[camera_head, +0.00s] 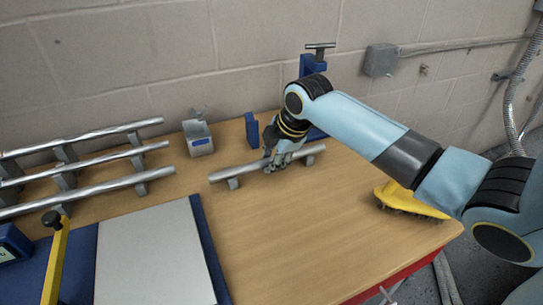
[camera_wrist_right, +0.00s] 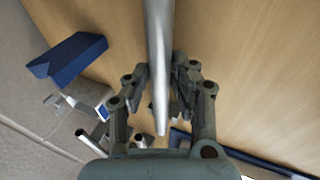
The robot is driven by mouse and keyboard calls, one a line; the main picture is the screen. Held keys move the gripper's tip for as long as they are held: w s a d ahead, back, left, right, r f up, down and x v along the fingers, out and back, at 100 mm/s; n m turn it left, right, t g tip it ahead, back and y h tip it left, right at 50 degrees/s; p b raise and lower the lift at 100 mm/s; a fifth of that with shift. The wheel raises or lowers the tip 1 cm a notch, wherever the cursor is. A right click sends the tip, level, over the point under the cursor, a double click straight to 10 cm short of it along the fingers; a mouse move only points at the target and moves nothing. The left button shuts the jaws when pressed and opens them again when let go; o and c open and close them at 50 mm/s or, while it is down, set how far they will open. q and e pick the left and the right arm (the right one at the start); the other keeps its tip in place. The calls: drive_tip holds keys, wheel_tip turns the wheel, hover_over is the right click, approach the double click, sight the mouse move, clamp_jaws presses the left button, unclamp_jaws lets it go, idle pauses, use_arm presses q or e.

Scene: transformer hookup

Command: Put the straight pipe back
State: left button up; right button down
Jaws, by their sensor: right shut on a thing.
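In the right wrist view the pipe (camera_wrist_right: 159,50) runs from the top edge down between the two fingers of the gripper (camera_wrist_right: 161,85). My left gripper is not in view.
A rack with three long pipes (camera_head: 100,159) stands at the left. A yellow brush (camera_head: 413,201) lies at right. A pale plate (camera_head: 155,255) is in front. The table's front middle is clear.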

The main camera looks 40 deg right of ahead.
drive_tip(key=c, duration=1.1)
unclamp_jaws()
drive_tip(key=shift+r, duration=0.2)
drive_tip(key=v, duration=1.2)
drive_tip(key=shift+r+p, duration=0.15)
drive_tip(key=shift+p, duration=0.3)
